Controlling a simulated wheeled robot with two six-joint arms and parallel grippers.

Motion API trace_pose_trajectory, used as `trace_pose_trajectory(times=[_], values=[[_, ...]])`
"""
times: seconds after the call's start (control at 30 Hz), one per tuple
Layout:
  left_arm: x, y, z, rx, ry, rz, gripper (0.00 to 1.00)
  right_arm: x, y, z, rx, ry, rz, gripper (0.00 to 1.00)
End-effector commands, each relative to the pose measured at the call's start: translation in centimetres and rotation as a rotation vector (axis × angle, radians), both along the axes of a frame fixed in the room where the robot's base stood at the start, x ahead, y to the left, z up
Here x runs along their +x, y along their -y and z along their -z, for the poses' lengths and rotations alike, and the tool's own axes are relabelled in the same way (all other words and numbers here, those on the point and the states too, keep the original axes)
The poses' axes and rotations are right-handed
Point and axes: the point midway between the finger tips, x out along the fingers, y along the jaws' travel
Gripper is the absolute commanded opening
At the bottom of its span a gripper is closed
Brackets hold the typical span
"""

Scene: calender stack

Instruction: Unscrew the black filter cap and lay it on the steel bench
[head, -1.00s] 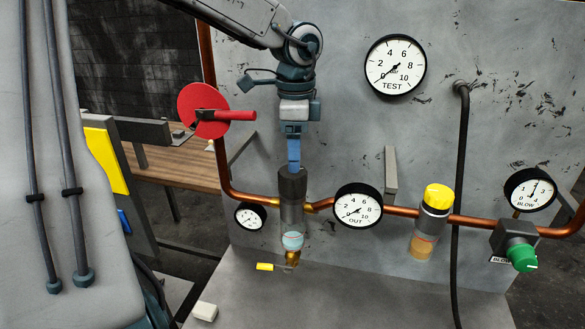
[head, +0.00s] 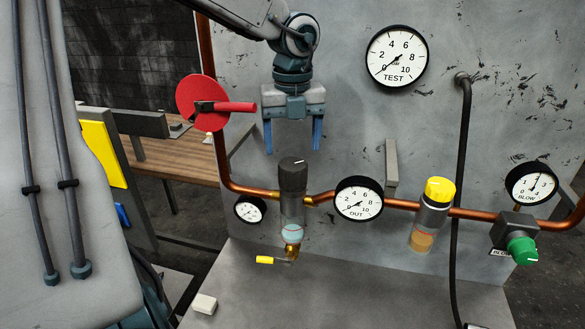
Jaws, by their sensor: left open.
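The black filter cap (head: 292,176) sits on top of the clear filter bowl (head: 292,215), which hangs on the copper pipe. A short white mark shows on the cap's top. My left gripper (head: 294,150) is open and empty, fingers pointing down, just above the cap. Its two blue fingers are spread wide, one to each side of the cap, with the tips at or a little above its top. The steel bench (head: 350,285) lies below the panel. My right gripper is not in view.
A yellow-handled drain valve (head: 266,260) is under the bowl. The OUT gauge (head: 358,198) and a small gauge (head: 250,210) flank the filter. A red valve handle (head: 235,107) is left of my gripper. A yellow-capped unit (head: 433,210) stands right. A white block (head: 204,303) lies on the bench.

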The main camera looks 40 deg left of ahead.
Motion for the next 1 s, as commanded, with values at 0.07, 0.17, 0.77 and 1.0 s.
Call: trace_pose_trajectory(times=[0.07, 0.17, 0.77, 1.0], values=[[0.0, 0.0, 0.0, 0.0, 0.0, 0.094, 0.73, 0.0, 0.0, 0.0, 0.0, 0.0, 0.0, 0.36], [0.0, 0.0, -0.5, 0.0, -0.003, 0.206, 0.73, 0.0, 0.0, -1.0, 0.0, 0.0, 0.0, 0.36], [0.0, 0.0, 5.6, 0.001, 0.001, 0.271, 0.73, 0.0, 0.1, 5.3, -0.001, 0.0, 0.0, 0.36], [0.0, 0.0, 6.8, -0.001, 0.001, 0.271, 0.73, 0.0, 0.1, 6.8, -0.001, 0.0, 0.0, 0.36]])
